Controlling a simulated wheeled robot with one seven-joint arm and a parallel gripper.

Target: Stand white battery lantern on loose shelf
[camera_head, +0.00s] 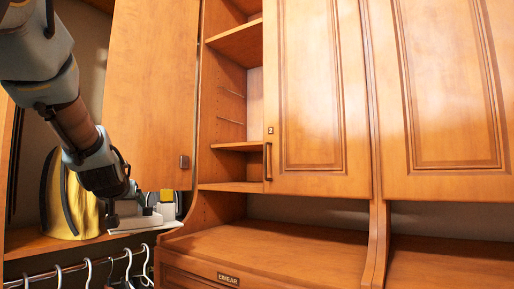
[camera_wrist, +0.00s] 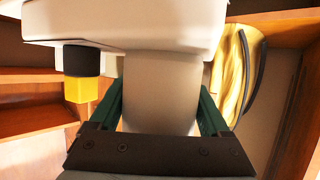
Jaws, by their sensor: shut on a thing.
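My gripper (camera_head: 112,218) points downward at the lower left of the head view. In the wrist view my gripper (camera_wrist: 162,112) has its two dark green fingers closed on the sides of a white upright body, which I take for the white battery lantern (camera_wrist: 162,90). A wider pale piece (camera_wrist: 165,18) lies beyond the fingertips; I cannot tell whether it is part of the lantern or a separate surface. In the head view a flat white slab (camera_head: 146,229) lies under the gripper, maybe the loose shelf. The lantern is mostly hidden there, so contact with the slab is unclear.
A yellow bag (camera_head: 75,205) with dark straps is close on the left. Hangers (camera_head: 127,263) hang below. A cabinet door (camera_head: 150,95) hangs above.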

